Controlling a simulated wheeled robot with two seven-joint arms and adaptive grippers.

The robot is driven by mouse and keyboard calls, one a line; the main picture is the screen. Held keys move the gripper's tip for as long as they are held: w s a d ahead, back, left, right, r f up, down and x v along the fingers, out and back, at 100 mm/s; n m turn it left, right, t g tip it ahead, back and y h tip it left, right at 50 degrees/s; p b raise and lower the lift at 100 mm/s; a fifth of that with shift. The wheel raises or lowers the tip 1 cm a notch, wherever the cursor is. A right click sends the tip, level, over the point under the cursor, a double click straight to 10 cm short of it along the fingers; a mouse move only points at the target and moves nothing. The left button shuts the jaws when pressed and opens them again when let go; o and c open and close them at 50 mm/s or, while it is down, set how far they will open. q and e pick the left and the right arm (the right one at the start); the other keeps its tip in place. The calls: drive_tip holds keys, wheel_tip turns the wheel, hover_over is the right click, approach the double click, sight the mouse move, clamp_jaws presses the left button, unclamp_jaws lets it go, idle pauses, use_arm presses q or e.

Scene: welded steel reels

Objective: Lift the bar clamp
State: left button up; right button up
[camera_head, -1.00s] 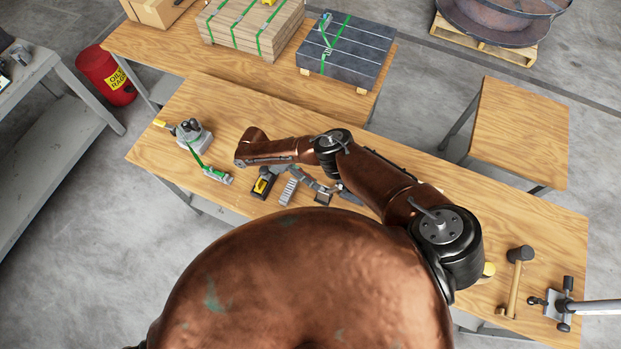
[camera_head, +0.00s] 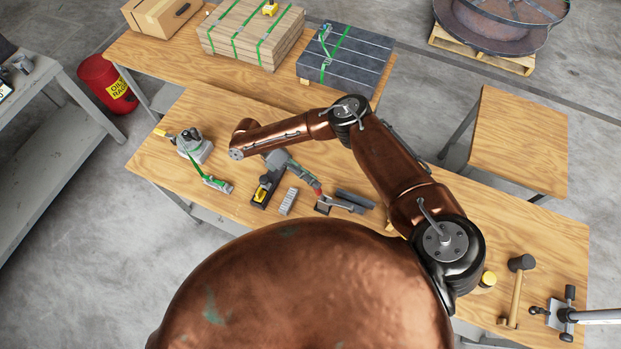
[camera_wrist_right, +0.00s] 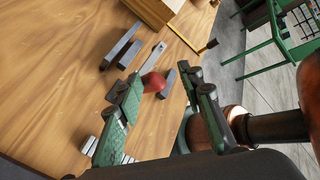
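The bar clamp, with a red handle (camera_head: 317,188) and a pale metal bar, lies on the long wooden table near its middle. In the right wrist view its red handle (camera_wrist_right: 153,82) shows between my fingers, with the metal bar running away from it. My right gripper (camera_head: 308,182) reaches down to the handle end from the upper left. In the wrist view the two fingers of my right gripper (camera_wrist_right: 168,95) stand apart, with a gap beside the handle. Contact cannot be told. My left gripper is not in view.
Dark grey bars (camera_head: 355,197) lie beside the clamp. A pale ribbed block (camera_head: 288,201) and a black-and-yellow tool (camera_head: 263,191) lie left of it. A green-strapped tool (camera_head: 215,184) lies farther left. A mallet (camera_head: 516,290) and a T-handled fixture (camera_head: 562,314) are at right.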

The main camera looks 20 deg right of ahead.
wheel_tip(320, 180, up, 9)
drive_tip(key=w+a+p, duration=0.1)
drive_tip(key=p, duration=0.5)
drive_tip(key=shift+w+a+f+p, duration=0.15)
drive_tip(key=shift+w+a+p, duration=0.2)
drive_tip(key=shift+p, duration=0.05)
idle(0.3)
drive_tip(key=shift+c, duration=0.6)
